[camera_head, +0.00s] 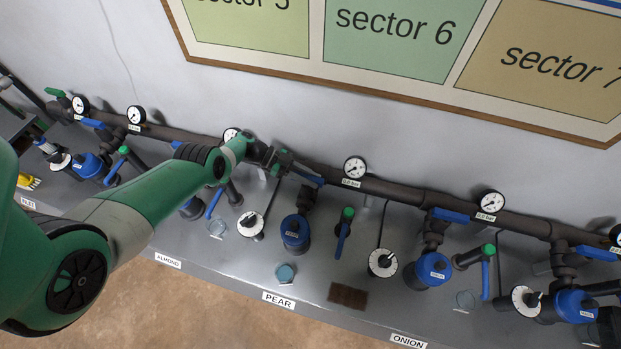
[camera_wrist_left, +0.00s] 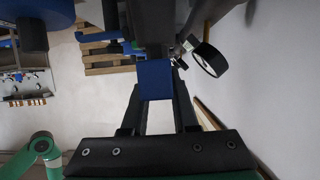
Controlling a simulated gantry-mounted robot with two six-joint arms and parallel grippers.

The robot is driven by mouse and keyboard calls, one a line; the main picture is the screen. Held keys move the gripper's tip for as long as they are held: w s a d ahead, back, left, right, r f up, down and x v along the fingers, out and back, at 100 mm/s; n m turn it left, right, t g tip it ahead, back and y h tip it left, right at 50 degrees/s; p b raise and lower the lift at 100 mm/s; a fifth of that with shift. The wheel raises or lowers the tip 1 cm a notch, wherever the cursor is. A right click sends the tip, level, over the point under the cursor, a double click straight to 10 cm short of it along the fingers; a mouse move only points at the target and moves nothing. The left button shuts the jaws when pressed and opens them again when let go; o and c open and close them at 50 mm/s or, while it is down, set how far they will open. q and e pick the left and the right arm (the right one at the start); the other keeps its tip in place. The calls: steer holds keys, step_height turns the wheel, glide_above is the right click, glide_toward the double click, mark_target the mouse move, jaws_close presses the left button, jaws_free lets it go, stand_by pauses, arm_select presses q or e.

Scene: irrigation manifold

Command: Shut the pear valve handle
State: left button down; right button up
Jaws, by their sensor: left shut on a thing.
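The pear valve handle (camera_head: 308,178) is a blue lever on the branch just below the main pipe, above the blue pear filter (camera_head: 296,233) and the PEAR label (camera_head: 279,300). My left gripper (camera_head: 287,163) reaches in from the left and is at this lever, hiding part of it. In the left wrist view the blue handle (camera_wrist_left: 155,80) lies between the two dark fingers of my left gripper (camera_wrist_left: 157,100), which are shut on it. The lever looks roughly in line with the main pipe in the head view. My right gripper is not in view.
The dark main pipe (camera_head: 392,193) runs along the wall with gauges (camera_head: 355,167) above it. The onion branch has its own blue handle (camera_head: 450,215). A green-topped tap (camera_head: 347,213), a dial (camera_head: 382,262) and a brown patch (camera_head: 348,296) are nearby on the bench.

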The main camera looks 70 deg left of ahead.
arm_select(q)
steer(key=c, duration=0.7)
jaws_free()
steer(key=v, duration=1.1)
steer(key=shift+s+a+r, duration=0.15)
steer(key=shift+a, duration=0.05)
step_height(320, 180, up, 6)
steer(key=p, duration=0.7)
steer(key=shift+r, duration=0.2)
